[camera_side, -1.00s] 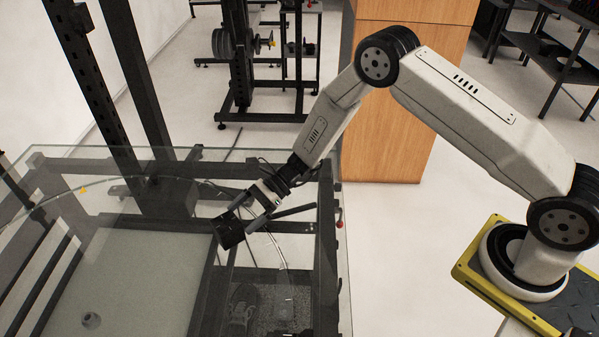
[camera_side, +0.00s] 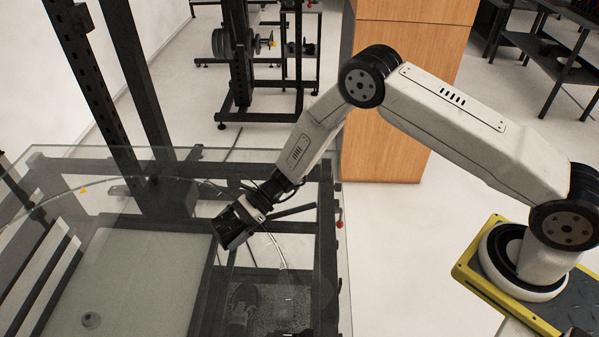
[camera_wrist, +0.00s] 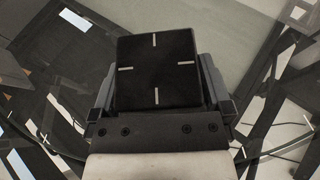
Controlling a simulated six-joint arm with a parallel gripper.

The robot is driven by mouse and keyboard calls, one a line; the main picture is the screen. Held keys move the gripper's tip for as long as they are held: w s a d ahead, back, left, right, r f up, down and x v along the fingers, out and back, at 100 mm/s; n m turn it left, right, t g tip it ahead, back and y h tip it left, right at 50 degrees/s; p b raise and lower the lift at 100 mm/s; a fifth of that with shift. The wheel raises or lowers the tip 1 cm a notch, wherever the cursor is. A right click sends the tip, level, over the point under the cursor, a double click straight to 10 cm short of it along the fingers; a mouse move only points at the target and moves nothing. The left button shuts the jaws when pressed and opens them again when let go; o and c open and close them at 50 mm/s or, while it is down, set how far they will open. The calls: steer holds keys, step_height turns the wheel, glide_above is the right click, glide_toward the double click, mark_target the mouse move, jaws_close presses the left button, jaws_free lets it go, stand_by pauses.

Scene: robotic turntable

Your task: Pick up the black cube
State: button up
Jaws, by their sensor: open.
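The black cube (camera_wrist: 157,70) fills the middle of the wrist view, its face marked with short white lines. It sits between the two fingers of my gripper (camera_wrist: 158,92), which is open around it. In the side view the black cube (camera_side: 230,230) is on the glass turntable top, at the tip of my gripper (camera_side: 240,218). My gripper comes down on it at a slant from the upper right. Whether either finger touches the cube cannot be told.
The glass top (camera_side: 150,210) around the cube is clear. Dark frame posts (camera_side: 100,80) rise at the back left. A wooden cabinet (camera_side: 400,110) stands behind my arm, and a dark rack (camera_side: 240,60) stands further back.

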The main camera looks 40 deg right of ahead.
steer(key=c, duration=1.2)
steer(key=shift+r, duration=0.15)
steer(key=shift+r, duration=1)
steer(key=shift+s+d+r, duration=0.9)
steer(key=shift+s+r, duration=0.9)
steer(key=shift+s, duration=0.35)
steer(key=shift+s+d+r, duration=0.95)
steer(key=shift+s+r, duration=0.85)
steer(key=shift+s, duration=0.3)
steer(key=shift+s+d+r, duration=0.9)
steer(key=shift+s+r, duration=0.9)
steer(key=shift+s, duration=0.35)
